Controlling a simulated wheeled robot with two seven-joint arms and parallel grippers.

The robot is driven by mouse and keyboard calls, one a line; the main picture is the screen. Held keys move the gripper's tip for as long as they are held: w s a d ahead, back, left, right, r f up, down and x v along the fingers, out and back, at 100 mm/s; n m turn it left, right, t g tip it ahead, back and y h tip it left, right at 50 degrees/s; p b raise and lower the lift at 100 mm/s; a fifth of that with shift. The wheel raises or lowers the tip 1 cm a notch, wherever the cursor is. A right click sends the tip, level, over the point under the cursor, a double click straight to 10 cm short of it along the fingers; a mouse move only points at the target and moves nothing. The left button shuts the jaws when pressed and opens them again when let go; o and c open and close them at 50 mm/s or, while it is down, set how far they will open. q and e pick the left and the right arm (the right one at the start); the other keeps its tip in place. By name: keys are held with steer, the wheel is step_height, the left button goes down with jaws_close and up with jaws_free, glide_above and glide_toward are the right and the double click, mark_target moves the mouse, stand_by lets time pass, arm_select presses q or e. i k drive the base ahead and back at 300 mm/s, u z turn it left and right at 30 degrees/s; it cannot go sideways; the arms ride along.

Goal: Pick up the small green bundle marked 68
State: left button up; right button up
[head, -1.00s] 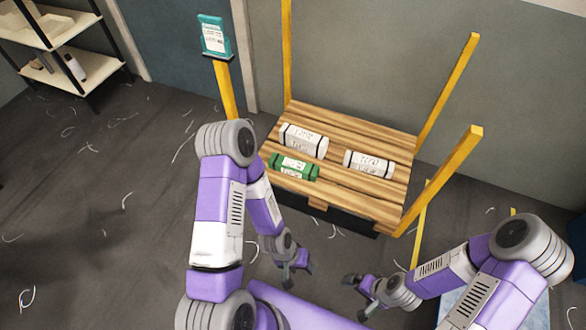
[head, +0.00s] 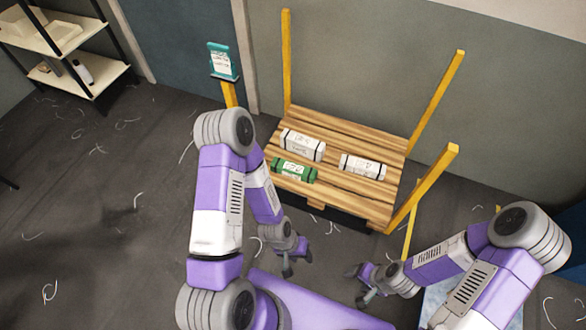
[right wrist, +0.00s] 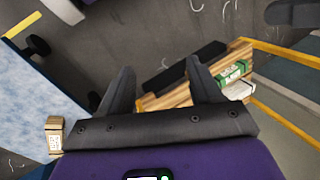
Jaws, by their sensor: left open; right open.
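The small green bundle (head: 294,170) lies on the wooden pallet (head: 345,204), near its left front edge, with dark bands and a white label. Its number is too small to read. It also shows in the right wrist view (right wrist: 233,73), beyond my right gripper's fingers. My left gripper (head: 297,262) is open and empty, in front of the pallet and apart from the bundle. My right gripper (head: 359,286) is open and empty, in front of the pallet and to the right; its spread fingers (right wrist: 160,92) show in the right wrist view.
Two white bundles, one behind (head: 303,145) and one to the right (head: 362,167), lie near the green one. Yellow posts (head: 437,98) rise at the pallet's corners. A teal sign (head: 222,62) stands behind left. A shelf (head: 68,40) is far left. Floor at left is open, with scattered strands.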

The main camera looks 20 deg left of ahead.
mark_target(287, 167)
steer(key=k, duration=0.45)
steer(key=u, duration=1.75)
steer(key=i, duration=5.2)
steer(key=z, duration=4.85)
steer(key=i, duration=1)
steer(key=u, duration=0.1)
